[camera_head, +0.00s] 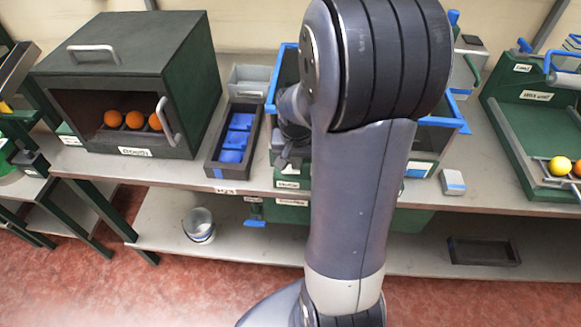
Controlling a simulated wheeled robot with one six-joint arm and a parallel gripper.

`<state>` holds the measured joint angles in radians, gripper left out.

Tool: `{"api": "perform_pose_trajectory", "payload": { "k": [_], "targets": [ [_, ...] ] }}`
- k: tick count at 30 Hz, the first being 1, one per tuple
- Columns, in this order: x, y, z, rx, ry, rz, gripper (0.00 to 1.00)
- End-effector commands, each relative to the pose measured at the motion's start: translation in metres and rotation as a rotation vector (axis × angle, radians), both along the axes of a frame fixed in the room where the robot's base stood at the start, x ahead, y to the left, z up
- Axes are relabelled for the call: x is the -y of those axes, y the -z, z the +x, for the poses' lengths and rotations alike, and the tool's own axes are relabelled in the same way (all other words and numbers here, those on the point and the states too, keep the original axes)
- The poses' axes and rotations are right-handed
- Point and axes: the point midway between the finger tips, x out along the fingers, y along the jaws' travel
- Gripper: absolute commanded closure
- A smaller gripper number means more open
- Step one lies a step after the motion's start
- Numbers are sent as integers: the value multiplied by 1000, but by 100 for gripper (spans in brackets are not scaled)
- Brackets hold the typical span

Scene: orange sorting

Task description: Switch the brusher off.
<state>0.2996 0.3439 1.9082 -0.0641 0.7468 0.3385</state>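A green machine with a blue rim (452,122), which may be the brusher, stands on the bench at the middle, largely hidden behind my arm. The small labels on its front are too small to read surely. No switch can be made out on it, and whether it runs cannot be told. My gripper (290,158) is a dark shape at the machine's left front side, partly covered by my arm. Its fingertips are not clear, so neither its opening nor any contact with the machine can be told.
A dark green box (130,85) holding several oranges (135,120) stands left. A narrow tray with blue pads (234,138) lies beside it. A small grey box (452,182) sits at the bench's front edge. A green sloped tray (530,110) with yellow fruit is right. A bucket (199,225) stands below.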

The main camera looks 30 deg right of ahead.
Motion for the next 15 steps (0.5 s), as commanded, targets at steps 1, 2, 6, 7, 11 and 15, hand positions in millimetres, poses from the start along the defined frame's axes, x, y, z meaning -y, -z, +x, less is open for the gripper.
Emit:
{"api": "perform_pose_trajectory", "payload": {
  "k": [1, 2, 6, 7, 11, 15],
  "targets": [
    [0, 2, 0, -1, 0, 1, 100],
    [0, 2, 0, -1, 0, 1, 100],
    [0, 1, 0, 0, 0, 0, 100],
    [0, 1, 0, 0, 0, 0, 100],
    [0, -6, 0, 0, 0, 0, 100],
    [0, -19, 0, 0, 0, 0, 100]
  ]
}}
